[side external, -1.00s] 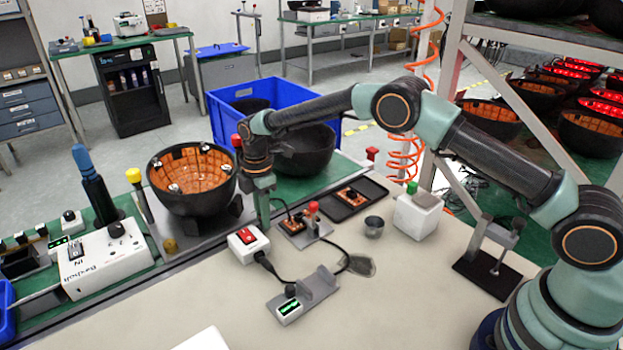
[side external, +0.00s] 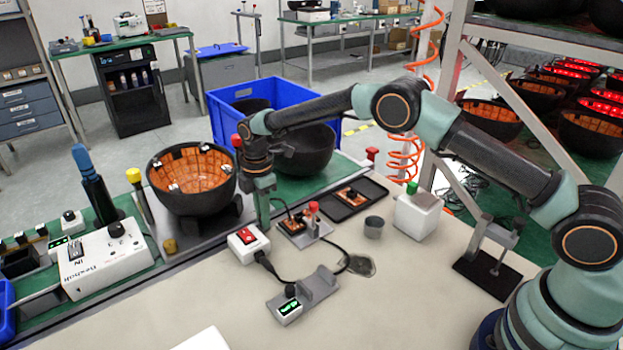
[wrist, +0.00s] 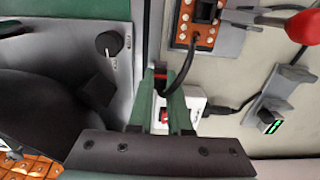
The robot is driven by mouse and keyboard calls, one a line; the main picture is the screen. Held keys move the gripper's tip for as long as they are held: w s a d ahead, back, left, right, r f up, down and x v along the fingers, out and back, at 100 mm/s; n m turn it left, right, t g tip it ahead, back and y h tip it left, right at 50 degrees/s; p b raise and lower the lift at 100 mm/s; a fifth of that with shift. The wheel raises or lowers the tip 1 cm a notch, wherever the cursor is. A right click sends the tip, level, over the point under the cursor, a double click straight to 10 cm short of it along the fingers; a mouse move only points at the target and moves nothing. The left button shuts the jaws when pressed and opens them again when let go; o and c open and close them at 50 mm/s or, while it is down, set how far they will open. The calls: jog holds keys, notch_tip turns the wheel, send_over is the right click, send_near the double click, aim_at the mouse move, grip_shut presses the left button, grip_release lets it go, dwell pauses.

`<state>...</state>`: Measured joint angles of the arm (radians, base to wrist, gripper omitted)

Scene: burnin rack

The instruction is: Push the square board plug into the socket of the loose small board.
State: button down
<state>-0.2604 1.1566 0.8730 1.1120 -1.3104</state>
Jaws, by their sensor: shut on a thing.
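My gripper (side external: 263,222) points down between the bowl fixture and the white switch box. A black lead (wrist: 190,68) runs from a small orange board (wrist: 197,25) into the fingers. The plug at the fingertips is mostly hidden by them, and I cannot see its face. The small orange board also shows in the side view (side external: 291,226), in a grey holder beside a red-knobbed post. Another small orange board (side external: 348,196) lies in a black tray. I cannot make out a socket clearly on either board.
An orange-lined bowl (side external: 192,180) stands left of my gripper. A metal cup (side external: 374,227) stands right.

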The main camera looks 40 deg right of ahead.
jog(key=shift+r, duration=3)
jog(key=c, duration=1.4)
grip_release()
grip_shut()
jog(key=shift+s+d+r, duration=0.1)
jog(key=shift+d+r, duration=0.15)
jog(key=shift+d, duration=0.15)
jog(key=s+d+r, duration=0.3)
jog(key=d, duration=0.3)
jog(key=shift+s+d, duration=0.3)
jog(key=shift+d, duration=0.1)
